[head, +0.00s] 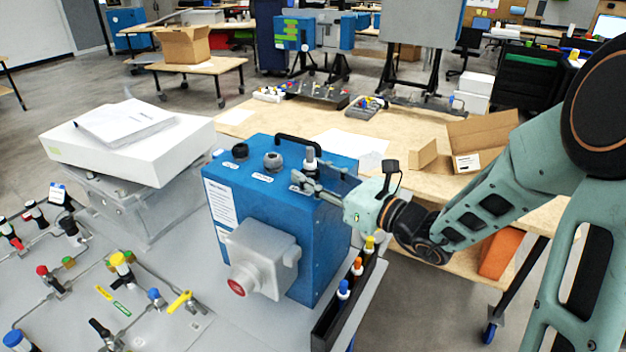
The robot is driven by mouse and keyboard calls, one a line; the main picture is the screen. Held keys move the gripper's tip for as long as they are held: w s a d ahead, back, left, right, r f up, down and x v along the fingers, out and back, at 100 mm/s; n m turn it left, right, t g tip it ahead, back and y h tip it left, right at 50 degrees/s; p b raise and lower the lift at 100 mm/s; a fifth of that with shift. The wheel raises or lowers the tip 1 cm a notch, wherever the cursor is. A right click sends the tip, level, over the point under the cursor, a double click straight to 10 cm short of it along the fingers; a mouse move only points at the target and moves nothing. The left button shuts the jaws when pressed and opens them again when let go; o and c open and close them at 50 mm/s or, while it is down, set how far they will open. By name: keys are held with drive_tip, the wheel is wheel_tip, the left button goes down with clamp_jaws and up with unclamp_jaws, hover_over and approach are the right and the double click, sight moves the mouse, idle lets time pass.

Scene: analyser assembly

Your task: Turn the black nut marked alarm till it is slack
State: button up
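The blue analyser box (328,235) stands on the grey bench, with a black carry handle on top. Along its top are a black nut (240,151) at the left, a grey round fitting (273,160) in the middle and a black-topped fitting (310,154) at the right. White labels lie in front of them, too small to read, so I cannot tell which is marked alarm. My gripper (303,183) reaches in from the right over the box top, its fingertips at the base of the right fitting. Whether they touch or grip it is unclear.
A black rack (340,310) with coloured-cap bottles stands close at the right, under my arm. A white carton (130,150) is at the left. Tubing and valves cover the left bench.

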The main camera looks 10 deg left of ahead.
drive_tip(key=shift+s+a+f+m+t+h+b, duration=0.1)
drive_tip(key=shift+m+t+h+b, duration=0.45)
drive_tip(key=shift+t, duration=0.1)
drive_tip(key=shift+s+a+f+m+t+h+b, duration=0.1)
drive_tip(key=shift+m+t+h+b, duration=0.35)
drive_tip(key=shift+m+t+b, duration=0.15)
drive_tip(key=shift+d+r+m+t+h, duration=0.1)
drive_tip(key=shift+d+m+t+h, duration=0.05)
drive_tip(key=shift+m+t+h, duration=0.4)
drive_tip(key=shift+c, duration=0.4)
